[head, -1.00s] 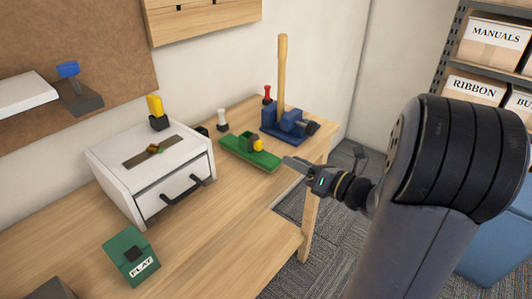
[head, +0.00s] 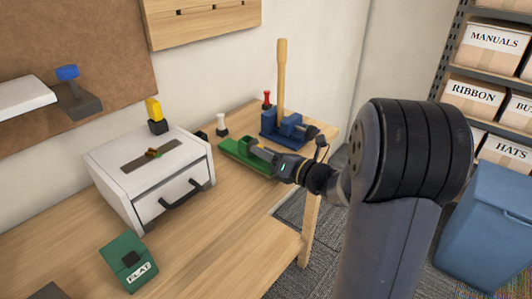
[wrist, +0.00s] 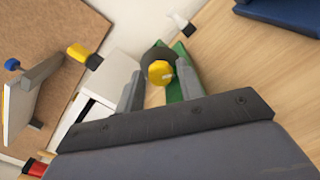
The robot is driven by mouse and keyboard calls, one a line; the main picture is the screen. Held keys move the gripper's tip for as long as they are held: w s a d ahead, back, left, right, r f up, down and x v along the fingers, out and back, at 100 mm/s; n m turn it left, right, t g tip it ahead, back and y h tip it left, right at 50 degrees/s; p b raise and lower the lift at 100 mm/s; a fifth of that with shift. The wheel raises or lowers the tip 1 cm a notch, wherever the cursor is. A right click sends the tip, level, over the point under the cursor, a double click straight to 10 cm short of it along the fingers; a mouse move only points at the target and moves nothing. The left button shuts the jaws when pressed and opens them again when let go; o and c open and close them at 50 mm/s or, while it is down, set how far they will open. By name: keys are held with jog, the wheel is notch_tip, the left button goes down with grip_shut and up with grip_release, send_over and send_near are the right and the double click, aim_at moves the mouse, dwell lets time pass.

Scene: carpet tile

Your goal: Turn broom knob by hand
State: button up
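A green vise-like fixture (head: 232,149) lies on the workbench. Its yellow round knob, backed by a dark round part, is hidden in the head view behind my gripper (head: 257,155). In the wrist view the yellow knob (wrist: 160,72) shows between the two grey fingers of my gripper (wrist: 159,60). The fingers are apart, with small gaps either side of the knob, so no grip shows. Behind it, a blue vise (head: 284,128) holds an upright wooden handle (head: 282,80), which may be the broom; a dark knob (head: 312,131) sits at its right side.
A white drawer box (head: 140,165) with a black handle stands left of the green fixture. A small white-topped post (head: 221,122) and a red one (head: 267,97) stand close behind. A green FLAT block (head: 129,263) lies in front. The bench's front right is clear.

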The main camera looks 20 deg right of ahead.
jog(key=c, duration=0.7)
jog(key=shift+f+n+b, duration=0.1)
jog(key=shift+n+b, duration=0.2)
jog(key=shift+b, duration=0.1)
jog(key=n+b, duration=0.2)
jog(key=shift+f+n+b, duration=0.1)
jog(key=shift+n+b, duration=0.3)
jog(key=n+b, duration=0.3)
jog(key=shift+n+b, duration=0.3)
jog(key=n+b, duration=0.4)
jog(key=shift+a, duration=0.1)
jog(key=shift+s+n+b, duration=0.1)
jog(key=shift+n+b, duration=0.6)
jog(key=shift+b, duration=0.15)
